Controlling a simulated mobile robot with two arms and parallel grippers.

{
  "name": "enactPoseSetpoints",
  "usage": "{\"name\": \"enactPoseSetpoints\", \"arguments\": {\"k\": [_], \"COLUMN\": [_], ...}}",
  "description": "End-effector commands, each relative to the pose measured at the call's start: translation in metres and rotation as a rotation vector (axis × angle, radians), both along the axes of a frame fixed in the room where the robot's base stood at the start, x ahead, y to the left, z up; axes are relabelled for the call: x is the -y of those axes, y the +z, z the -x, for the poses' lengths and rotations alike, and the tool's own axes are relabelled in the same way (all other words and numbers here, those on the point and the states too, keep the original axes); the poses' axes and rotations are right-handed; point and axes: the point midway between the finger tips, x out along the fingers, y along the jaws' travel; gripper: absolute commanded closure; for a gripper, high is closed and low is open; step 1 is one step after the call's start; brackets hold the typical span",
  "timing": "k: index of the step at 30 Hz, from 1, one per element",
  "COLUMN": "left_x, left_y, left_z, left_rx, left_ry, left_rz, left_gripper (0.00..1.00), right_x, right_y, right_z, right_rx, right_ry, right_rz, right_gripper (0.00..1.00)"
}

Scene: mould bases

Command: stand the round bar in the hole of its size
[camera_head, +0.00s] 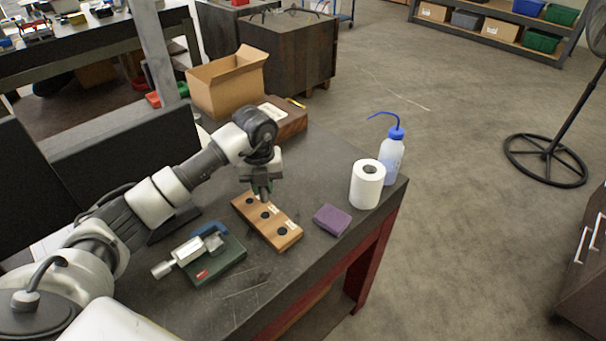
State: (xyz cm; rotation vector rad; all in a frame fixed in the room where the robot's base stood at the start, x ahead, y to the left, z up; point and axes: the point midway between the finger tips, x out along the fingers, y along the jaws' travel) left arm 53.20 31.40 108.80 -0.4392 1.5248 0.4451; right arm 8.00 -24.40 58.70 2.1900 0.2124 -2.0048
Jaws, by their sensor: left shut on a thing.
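A wooden block (288,241) with dark round holes in a row and small white labels lies on the dark bench. My left gripper (262,190) points down over the far part of this block, close above it. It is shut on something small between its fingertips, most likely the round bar. The bar is too small and too hidden by the fingers to make out clearly. I cannot tell whether its lower end is inside a hole or above it. The holes nearer the front look empty and dark. My right gripper is not in view.
A green-based clamp fixture (216,262) lies left of the block. A purple block (332,220), a white paper roll (366,188) and a wash bottle (391,160) stand to the right. A cardboard box (228,84) and a brown case (284,122) are behind. The bench's front corner is clear.

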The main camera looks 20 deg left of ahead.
Motion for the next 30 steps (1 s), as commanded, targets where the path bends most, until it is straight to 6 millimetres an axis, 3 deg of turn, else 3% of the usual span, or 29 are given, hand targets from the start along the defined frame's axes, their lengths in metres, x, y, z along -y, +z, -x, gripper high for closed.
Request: {"name": "enactPoseSetpoints", "arguments": {"k": [3,10,21,30], "left_x": [-0.009,-0.009,-0.008,-0.009], "left_y": [-0.001,-0.013,-0.044,-0.049], "left_z": [0.003,0.004,0.003,0.003], "left_rx": [0.001,0.001,0.001,0.002], "left_ry": [0.026,0.027,0.025,0.024], "left_rz": [0.001,0.003,0.003,0.003], "left_gripper": [1.00,1.00,1.00,1.00], "right_x": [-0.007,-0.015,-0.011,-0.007], "right_y": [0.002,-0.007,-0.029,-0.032], "right_z": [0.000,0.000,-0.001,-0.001], "right_rx": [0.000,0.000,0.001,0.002], "right_ry": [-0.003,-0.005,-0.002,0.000], "right_rz": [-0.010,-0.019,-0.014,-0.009], "right_gripper": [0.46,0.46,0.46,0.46]}}
